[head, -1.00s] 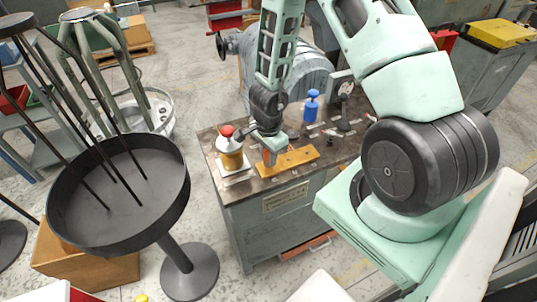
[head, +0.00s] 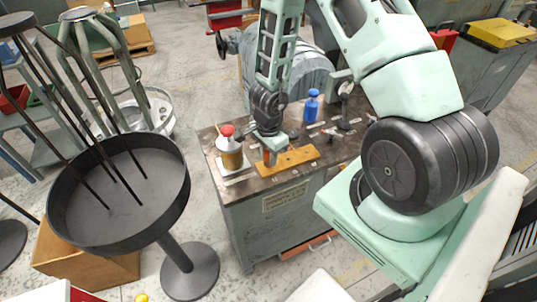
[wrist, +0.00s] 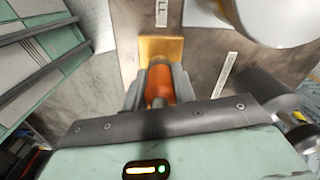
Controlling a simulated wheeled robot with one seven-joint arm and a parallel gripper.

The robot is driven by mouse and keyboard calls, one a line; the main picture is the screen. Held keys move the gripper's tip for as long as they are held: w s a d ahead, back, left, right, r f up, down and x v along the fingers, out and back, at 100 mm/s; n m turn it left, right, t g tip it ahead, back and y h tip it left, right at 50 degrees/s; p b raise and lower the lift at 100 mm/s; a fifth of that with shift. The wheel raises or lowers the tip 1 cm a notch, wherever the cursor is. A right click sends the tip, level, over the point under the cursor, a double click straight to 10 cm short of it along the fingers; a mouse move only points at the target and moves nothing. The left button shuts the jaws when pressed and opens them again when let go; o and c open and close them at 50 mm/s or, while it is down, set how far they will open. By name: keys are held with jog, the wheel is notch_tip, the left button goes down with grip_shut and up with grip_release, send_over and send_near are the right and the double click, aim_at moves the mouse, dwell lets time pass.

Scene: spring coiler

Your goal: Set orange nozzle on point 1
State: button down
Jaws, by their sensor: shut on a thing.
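My gripper (head: 268,158) is above the left end of an orange-yellow board (head: 296,158) on the workbench. In the wrist view, the gripper (wrist: 160,88) is shut on the orange nozzle (wrist: 159,82), which sits between its two dark fingers. The board (wrist: 161,46) shows just beyond the nozzle. I cannot tell whether the nozzle touches the board. In the head view the nozzle is too small and too covered by my gripper to make out clearly. No mark for point 1 can be read.
A white bottle with a red cap and amber band (head: 231,157) stands on a white pad close left of my gripper. A blue bottle (head: 312,104) stands farther back right. Pale label strips lie on the bench (head: 240,193). A round black stand (head: 120,190) is at the left.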

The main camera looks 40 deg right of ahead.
jog(key=shift+f+b, duration=0.4)
jog(key=shift+f, duration=0.15)
jog(key=c, duration=1.1)
grip_release()
jog(key=shift+o, duration=0.2)
jog(key=shift+r, duration=0.1)
notch_tip(320, 180, up, 30)
jog(key=p, duration=2.3)
jog(key=shift+r, duration=0.15)
